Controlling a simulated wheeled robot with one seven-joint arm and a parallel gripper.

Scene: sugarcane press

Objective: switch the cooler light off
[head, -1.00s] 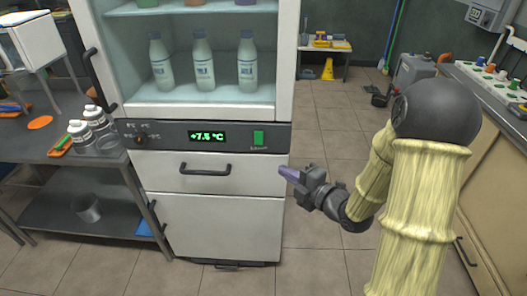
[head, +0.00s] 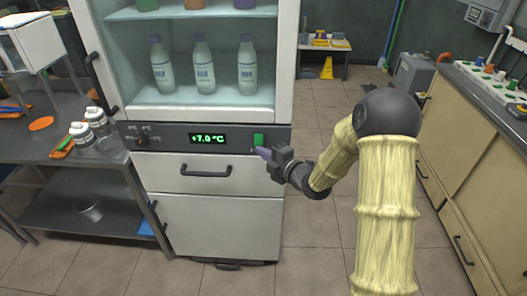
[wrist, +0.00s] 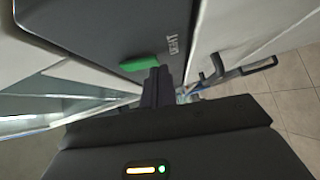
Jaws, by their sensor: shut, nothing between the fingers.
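The cooler (head: 218,225) is a white cabinet with a lit glass section on top and a dark control panel (head: 170,136) across its middle. The green light switch (head: 258,139) sits at the panel's right end. In the wrist view the green switch (wrist: 138,64) is right by the fingertips, beside the panel's light label. My gripper (head: 262,153) is shut and empty, with its tips just below the switch in the head view. I cannot tell whether the tips touch it. In the wrist view my gripper (wrist: 158,72) hides the area behind the fingers. The cooler's inside looks lit.
A green display (head: 207,138) reads +7.0 °C. A dark knob (head: 139,140) is at the panel's left. A drawer handle (head: 206,171) sticks out below. A metal table (head: 85,165) stands left, and a bench (head: 490,130) right. Floor between is clear.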

